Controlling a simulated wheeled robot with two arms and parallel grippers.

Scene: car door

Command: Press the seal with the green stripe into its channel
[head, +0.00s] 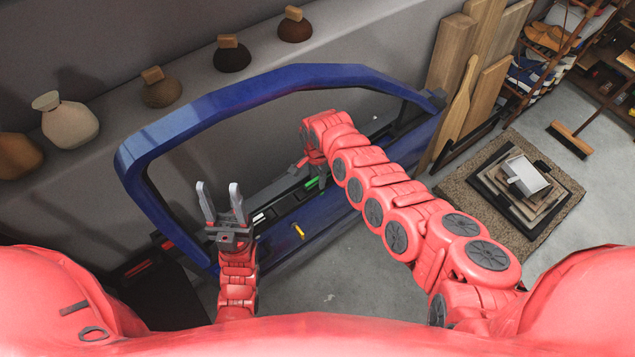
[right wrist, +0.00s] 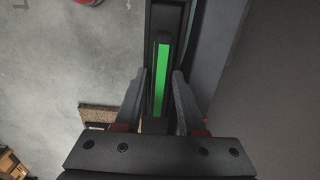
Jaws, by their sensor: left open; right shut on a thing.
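The dark seal with the green stripe (head: 312,183) is at the blue door's (head: 200,103) inner sill, mostly behind my right arm in the head view. In the right wrist view the green-striped seal (right wrist: 160,80) runs lengthwise between my right gripper's fingers (right wrist: 160,75), over a dark channel (right wrist: 166,15). My right gripper is shut on this seal. Whether the seal is seated in the channel or just above it, I cannot tell. My left gripper (head: 219,189) is open and empty, fingers pointing up, in front of the door's left part.
A white-marked dark piece (head: 260,216) and a yellow piece (head: 298,231) show on the door. Vases (head: 68,122) stand on a ledge behind. Wooden boards (head: 455,60) lean at the right, and stacked trays (head: 520,185) lie on the floor mat.

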